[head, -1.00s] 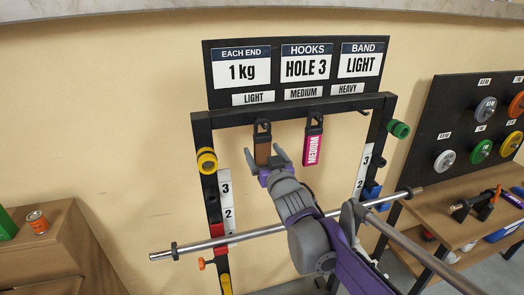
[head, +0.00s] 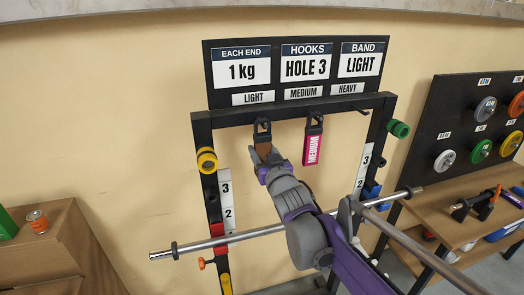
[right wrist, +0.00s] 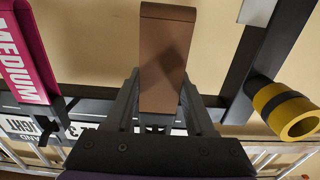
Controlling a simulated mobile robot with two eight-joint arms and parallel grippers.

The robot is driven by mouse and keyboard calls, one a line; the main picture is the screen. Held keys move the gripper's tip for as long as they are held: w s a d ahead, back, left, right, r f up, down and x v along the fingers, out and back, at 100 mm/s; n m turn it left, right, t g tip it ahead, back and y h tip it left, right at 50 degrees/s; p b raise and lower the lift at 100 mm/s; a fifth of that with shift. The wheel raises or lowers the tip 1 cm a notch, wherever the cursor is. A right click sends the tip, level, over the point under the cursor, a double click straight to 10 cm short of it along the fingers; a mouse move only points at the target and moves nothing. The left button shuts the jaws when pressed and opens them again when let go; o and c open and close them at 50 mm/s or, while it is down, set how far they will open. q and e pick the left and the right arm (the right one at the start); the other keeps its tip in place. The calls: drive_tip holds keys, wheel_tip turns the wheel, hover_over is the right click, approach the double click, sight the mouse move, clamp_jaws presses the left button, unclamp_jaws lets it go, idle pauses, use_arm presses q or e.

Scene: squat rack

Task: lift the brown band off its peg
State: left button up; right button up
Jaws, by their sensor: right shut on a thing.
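The brown band (head: 262,145) hangs by its black top loop from the left peg, under the LIGHT label, in the head view. My right gripper (head: 267,157) is at the band's lower part, with its fingers closed on the band's two sides. In the right wrist view the brown band (right wrist: 165,50) stands between the two fingers (right wrist: 160,100). The loop still sits at the peg in the head view; the exact contact there is too small to tell. My left gripper is not in view.
A pink MEDIUM band (head: 313,145) hangs close to the right on the middle peg. The HEAVY peg (head: 362,112) is bare. A yellow collar (head: 207,161) is on the left upright. A steel bar (head: 260,232) crosses the rack below, behind my arm.

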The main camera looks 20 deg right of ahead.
drive_tip(key=shift+r, duration=0.6)
drive_tip(key=shift+s, duration=0.2)
drive_tip(key=shift+s+r+p, duration=0.15)
drive_tip(key=shift+s+r, duration=0.05)
drive_tip(key=shift+s, duration=0.9)
drive_tip(key=shift+s+r+p, duration=0.15)
drive_tip(key=shift+s, duration=0.9)
drive_tip(key=s, duration=0.7)
drive_tip(key=shift+d, duration=0.2)
